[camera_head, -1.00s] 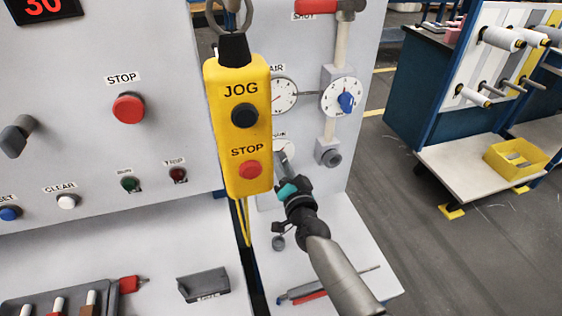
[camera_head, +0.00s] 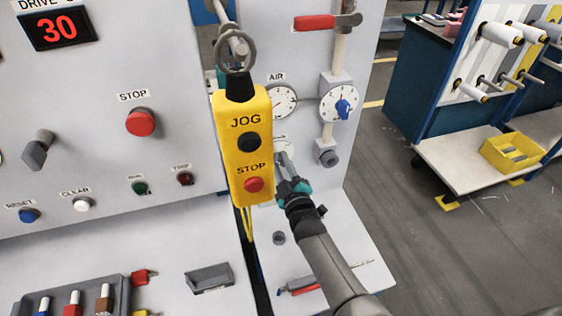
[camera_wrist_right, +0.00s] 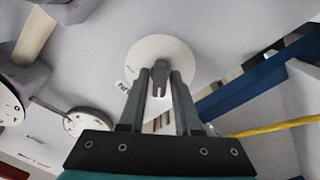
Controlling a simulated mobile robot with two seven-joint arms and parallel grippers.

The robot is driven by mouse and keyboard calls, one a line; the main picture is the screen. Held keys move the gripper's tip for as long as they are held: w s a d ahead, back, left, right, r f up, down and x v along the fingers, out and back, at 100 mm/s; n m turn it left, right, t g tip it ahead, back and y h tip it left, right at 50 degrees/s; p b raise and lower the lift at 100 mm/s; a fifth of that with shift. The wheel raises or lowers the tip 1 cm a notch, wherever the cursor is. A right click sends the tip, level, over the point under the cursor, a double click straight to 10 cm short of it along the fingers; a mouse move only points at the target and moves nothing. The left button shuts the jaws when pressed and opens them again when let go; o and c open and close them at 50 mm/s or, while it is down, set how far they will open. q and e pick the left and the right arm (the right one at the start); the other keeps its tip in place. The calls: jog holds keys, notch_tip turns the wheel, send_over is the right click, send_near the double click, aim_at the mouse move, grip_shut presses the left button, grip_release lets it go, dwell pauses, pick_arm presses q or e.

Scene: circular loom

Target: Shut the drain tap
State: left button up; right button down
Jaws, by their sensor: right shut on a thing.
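The drain tap is a small grey lever on a white round plate on the grey panel. In the head view the plate (camera_head: 283,145) is partly hidden by the yellow pendant, and its label is mostly covered. In the right wrist view the grey tap lever (camera_wrist_right: 160,74) points down over the white plate (camera_wrist_right: 160,50). My right gripper (camera_head: 281,160) reaches up to the plate from below. In the wrist view its fingers (camera_wrist_right: 161,88) are closed on both sides of the lever. My left gripper is not in view.
A yellow JOG/STOP pendant (camera_head: 243,150) hangs close to the left of my right gripper. The AIR gauge (camera_head: 281,101), a dial with a blue knob (camera_head: 342,106) and a red-handled lever (camera_head: 316,22) are above. A grey shelf (camera_head: 345,235) lies below.

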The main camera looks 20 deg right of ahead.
aim_at(281, 164)
jog(key=c, duration=0.8)
grip_release()
jog(key=shift+s, duration=0.1)
jog(key=s+p, duration=0.3)
jog(key=s, duration=0.2)
jog(key=shift+s+d+r+p, duration=0.1)
jog(key=shift+s+d+p, duration=0.05)
jog(key=shift+s+p, duration=0.2)
jog(key=shift+s, duration=0.6)
